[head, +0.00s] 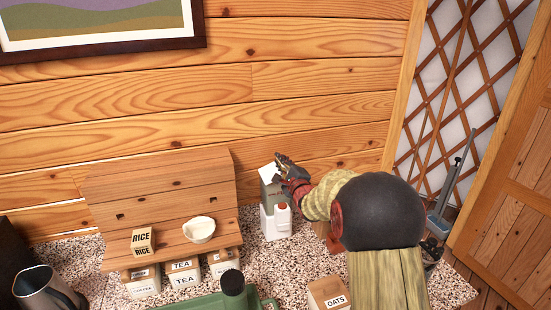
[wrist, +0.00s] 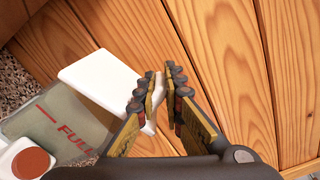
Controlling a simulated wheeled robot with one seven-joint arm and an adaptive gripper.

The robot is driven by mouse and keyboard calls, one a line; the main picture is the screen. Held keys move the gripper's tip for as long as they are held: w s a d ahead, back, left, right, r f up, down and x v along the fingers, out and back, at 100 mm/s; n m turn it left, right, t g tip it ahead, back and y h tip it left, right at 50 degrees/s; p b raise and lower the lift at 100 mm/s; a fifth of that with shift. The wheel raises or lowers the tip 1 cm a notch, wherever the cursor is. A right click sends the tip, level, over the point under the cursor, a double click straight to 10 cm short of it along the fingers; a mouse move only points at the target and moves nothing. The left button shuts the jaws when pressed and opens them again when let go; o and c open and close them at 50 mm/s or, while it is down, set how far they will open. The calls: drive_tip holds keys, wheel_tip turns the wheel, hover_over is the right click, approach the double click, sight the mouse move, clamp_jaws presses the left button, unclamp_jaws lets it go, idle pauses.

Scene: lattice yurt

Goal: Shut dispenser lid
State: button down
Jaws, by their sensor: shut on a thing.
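The dispenser stands on the speckled surface against the plank wall. The fingers (head: 281,163) partly hide the lid.
A wooden shelf (head: 160,195) to the left bears a white bowl (head: 199,229) and a rice box (head: 142,241). A green container (head: 215,302) and an oats box (head: 329,293) are in front. The plank wall (head: 300,100) is close behind.

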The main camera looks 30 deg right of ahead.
sight(286, 167)
drive_tip(key=shift+s+d+f, duration=0.1)
drive_tip(key=shift+d+f, duration=0.35)
drive_tip(key=shift+f, duration=0.25)
drive_tip(key=shift+s+d+f, duration=0.1)
drive_tip(key=shift+d+f, duration=0.3)
drive_tip(key=shift+f, duration=0.35)
drive_tip(key=c, duration=1.9)
unclamp_jaws()
drive_tip(key=shift+s+f, duration=0.1)
drive_tip(key=s, duration=0.4)
drive_tip(key=s+a, duration=0.1)
drive_tip(key=s, duration=0.2)
drive_tip(key=s+a, duration=0.1)
drive_tip(key=s, duration=0.3)
drive_tip(key=shift+s+a+r, duration=0.15)
drive_tip(key=shift+s+r, duration=0.05)
drive_tip(key=shift+s, duration=0.1)
